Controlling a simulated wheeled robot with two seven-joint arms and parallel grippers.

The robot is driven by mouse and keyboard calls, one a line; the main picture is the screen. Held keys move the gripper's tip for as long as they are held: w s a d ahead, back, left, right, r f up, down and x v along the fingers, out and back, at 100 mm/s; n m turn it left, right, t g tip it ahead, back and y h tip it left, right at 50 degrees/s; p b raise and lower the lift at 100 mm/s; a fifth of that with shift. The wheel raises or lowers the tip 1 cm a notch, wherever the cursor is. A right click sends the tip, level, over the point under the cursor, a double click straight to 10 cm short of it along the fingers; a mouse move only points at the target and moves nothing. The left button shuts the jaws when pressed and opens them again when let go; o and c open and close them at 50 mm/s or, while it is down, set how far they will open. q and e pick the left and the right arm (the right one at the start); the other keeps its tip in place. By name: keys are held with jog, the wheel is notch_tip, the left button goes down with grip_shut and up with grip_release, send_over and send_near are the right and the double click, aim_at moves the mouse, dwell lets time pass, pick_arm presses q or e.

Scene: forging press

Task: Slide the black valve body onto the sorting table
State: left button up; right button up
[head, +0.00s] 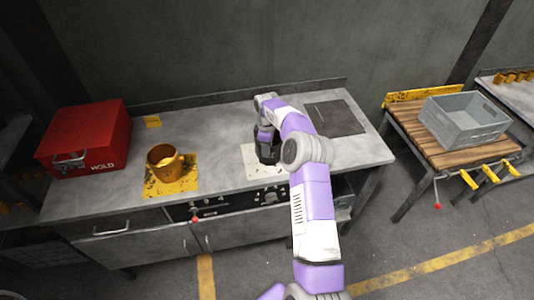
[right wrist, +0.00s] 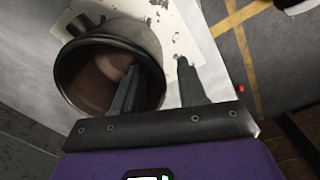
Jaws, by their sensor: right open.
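The black valve body (head: 249,156) stands on a pale worn patch (head: 256,174) of the steel bench, partly hidden by my right arm in the head view. In the right wrist view it is a dark round hollow pot (right wrist: 72,72) with an open mouth. My right gripper (head: 266,133) is at the valve body and open. In the right wrist view the right gripper's fingers (right wrist: 158,66) straddle the near wall, one over the mouth and one outside; whether they touch it I cannot tell. My left gripper is not in view. Which table is the sorting table is not marked.
A yellow pot (head: 165,163) stands on a yellow patch, left of the valve body. A red box (head: 88,138) marked HOLD is at the bench's left end. A dark plate (head: 336,118) lies at its right. Across a floor gap, a wooden-topped table (head: 427,147) holds a grey crate (head: 465,122).

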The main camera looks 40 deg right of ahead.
jog(key=shift+r, duration=1.4)
